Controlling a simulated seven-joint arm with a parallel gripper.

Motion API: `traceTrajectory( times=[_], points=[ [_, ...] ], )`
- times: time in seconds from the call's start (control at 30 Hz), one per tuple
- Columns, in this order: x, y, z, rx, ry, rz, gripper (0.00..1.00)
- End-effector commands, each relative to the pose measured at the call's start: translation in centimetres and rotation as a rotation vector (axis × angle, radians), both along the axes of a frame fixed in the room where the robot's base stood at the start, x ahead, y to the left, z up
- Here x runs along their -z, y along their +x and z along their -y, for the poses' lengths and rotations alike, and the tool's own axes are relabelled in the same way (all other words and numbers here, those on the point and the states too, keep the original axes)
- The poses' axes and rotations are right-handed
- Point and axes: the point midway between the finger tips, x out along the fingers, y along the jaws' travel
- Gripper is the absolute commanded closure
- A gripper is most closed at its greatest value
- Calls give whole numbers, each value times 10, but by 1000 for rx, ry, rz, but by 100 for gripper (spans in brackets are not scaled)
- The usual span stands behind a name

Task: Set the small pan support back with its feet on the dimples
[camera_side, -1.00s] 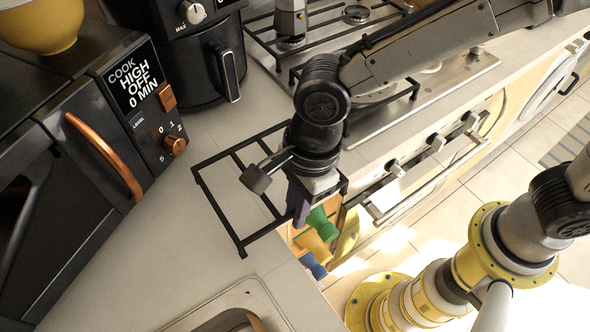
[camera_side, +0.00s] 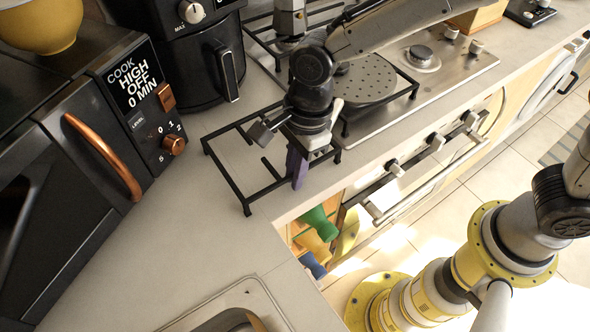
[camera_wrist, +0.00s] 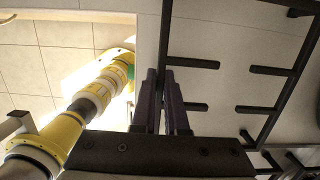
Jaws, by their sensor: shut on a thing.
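The small pan support (camera_side: 225,178) is a black open frame of thin bars with short inward prongs. In the side view it hangs over the counter in front of the air fryer, left of the steel hob (camera_side: 455,68). My gripper (camera_side: 298,172) is shut on its near right bar. The wrist view also shows the support (camera_wrist: 288,85), with the purple fingers (camera_wrist: 168,100) closed around its bar. I cannot tell the gap beneath its feet. A bare burner (camera_side: 421,57) shows on the hob. The dimples are too small to make out.
A moka pot (camera_side: 290,18) and a round perforated plate (camera_side: 366,80) stand on the hob, over another black support. The air fryer (camera_side: 200,60) and microwave (camera_side: 95,150) line the left. A sink (camera_side: 235,300) lies at the front. The counter between is clear.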

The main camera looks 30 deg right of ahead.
Motion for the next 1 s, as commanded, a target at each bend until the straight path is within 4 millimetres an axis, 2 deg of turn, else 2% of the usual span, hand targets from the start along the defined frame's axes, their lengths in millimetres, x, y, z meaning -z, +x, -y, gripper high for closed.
traceTrajectory(
  times=[0.13, 0.17, 0.2, 0.3, 0.33, 0.67, 0.87, 1.0],
  points=[
    [2, 0, 0, -1, 1, 2, 100],
    [4, -1, 0, 0, -1, -1, 87],
    [3, 0, 0, 0, -1, -1, 80],
    [3, 0, 0, 0, 0, 0, 62],
    [3, 0, 0, 0, 0, 0, 59],
    [4, 0, 0, 0, -1, 0, 59],
    [-22, 1, 3, 1, 3, 5, 59],
    [-53, 0, 4, 0, 4, 6, 59]
  ],
)
